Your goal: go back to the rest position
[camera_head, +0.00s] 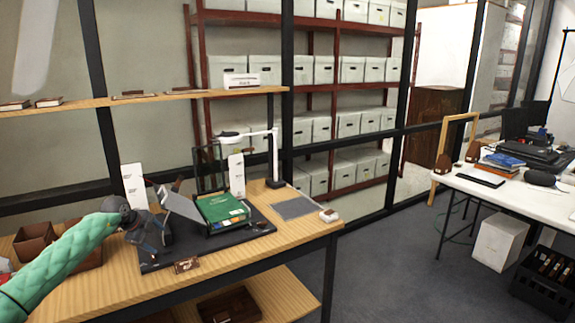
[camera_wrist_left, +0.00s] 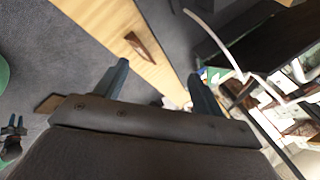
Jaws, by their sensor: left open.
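My left arm, in a green padded sleeve, comes in from the left in the head view. My left gripper (camera_head: 152,238) is over the wooden workbench (camera_head: 110,291), at the left edge of the black mat (camera_head: 205,250). In the left wrist view its two dark fingers (camera_wrist_left: 162,84) are apart, with nothing seen between them. A green box (camera_head: 222,208) lies on the mat to the right of the gripper and apart from it. My right gripper is not seen in the head view.
Brown trays (camera_head: 36,240) stand on the bench by my left arm. A white lamp arm (camera_head: 273,155), upright white cards (camera_head: 134,186) and a grey pad (camera_head: 294,208) are on the bench. A narrow shelf (camera_head: 180,95) runs above. The floor (camera_head: 385,265) right of the bench is clear.

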